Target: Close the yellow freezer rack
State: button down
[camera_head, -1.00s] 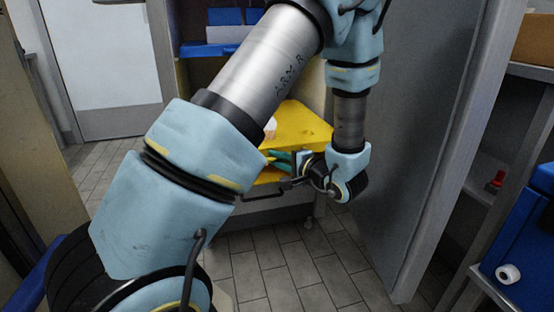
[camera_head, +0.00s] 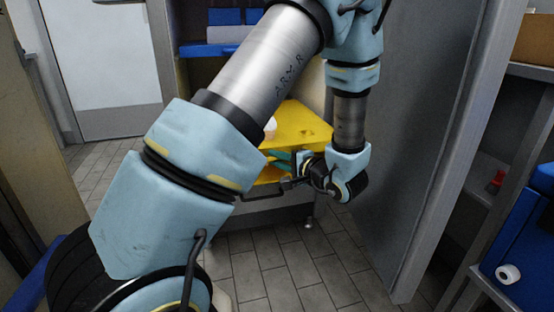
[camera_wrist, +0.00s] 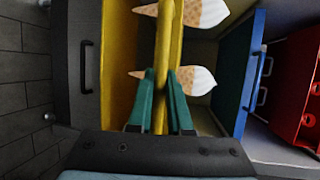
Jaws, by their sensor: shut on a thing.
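The yellow freezer rack (camera_head: 303,125) sticks out of the pale freezer cabinet in the head view, partly hidden behind my arm. In the wrist view the rack's edge (camera_wrist: 163,45) runs upright down the middle of the picture. My gripper (camera_wrist: 163,98) has its two green fingers shut on that edge, one on each side. In the head view my gripper (camera_head: 281,161) is at the front of the rack, partly hidden. Ice cream cones (camera_wrist: 200,82) are held in the rack. One white top (camera_head: 270,126) shows in the head view.
A dark drawer with a black handle (camera_wrist: 87,66) lies left of the rack in the wrist view. A blue drawer (camera_wrist: 236,65) and a red container (camera_wrist: 298,75) are to the right. A grey door (camera_head: 430,120) stands close right of my arm. Tiled floor (camera_head: 290,265) is free below.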

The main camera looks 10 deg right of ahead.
dwell(0.4)
jog(key=w+a+b, duration=0.1)
jog(key=w+b, duration=0.1)
jog(key=w, duration=0.6)
jog(key=w+a+b, duration=0.1)
jog(key=w+b, duration=0.1)
jog(key=w, duration=0.7)
jog(key=w+a+b, duration=0.1)
jog(key=w+b, duration=0.2)
jog(key=w, duration=0.5)
jog(key=shift+w+a, duration=0.15)
jog(key=shift+w, duration=0.2)
jog(key=shift+w+a, duration=0.1)
jog(key=shift+w, duration=0.6)
jog(key=shift+r, duration=0.1)
jog(key=c, duration=0.9)
grip_release()
jog(key=shift+w, duration=0.1)
jog(key=shift+o, duration=0.3)
jog(key=shift+r, duration=0.1)
